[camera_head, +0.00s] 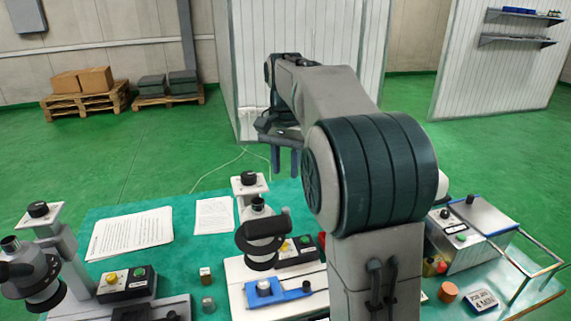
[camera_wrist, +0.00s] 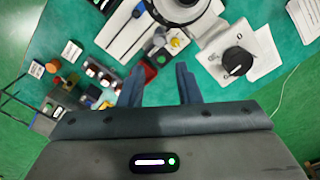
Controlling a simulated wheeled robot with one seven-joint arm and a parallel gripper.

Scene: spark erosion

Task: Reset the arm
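My arm rises at the centre-right of the head view and reaches away over the far edge of the table. My gripper (camera_head: 285,172) hangs in the air beyond the table's far edge, fingers pointing down. In the wrist view my gripper (camera_wrist: 160,85) shows two blue-grey fingers set apart with nothing between them, so it is open and empty. Part of the table behind my arm is hidden in the head view.
The green table (camera_head: 185,195) holds a microscope (camera_head: 262,235), another microscope (camera_head: 35,270) at left, paper sheets (camera_head: 130,232), a control box (camera_head: 465,235) and small blocks. A white partition (camera_head: 305,40) stands behind. Pallets (camera_head: 85,103) stand far left. Air around my gripper looks clear.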

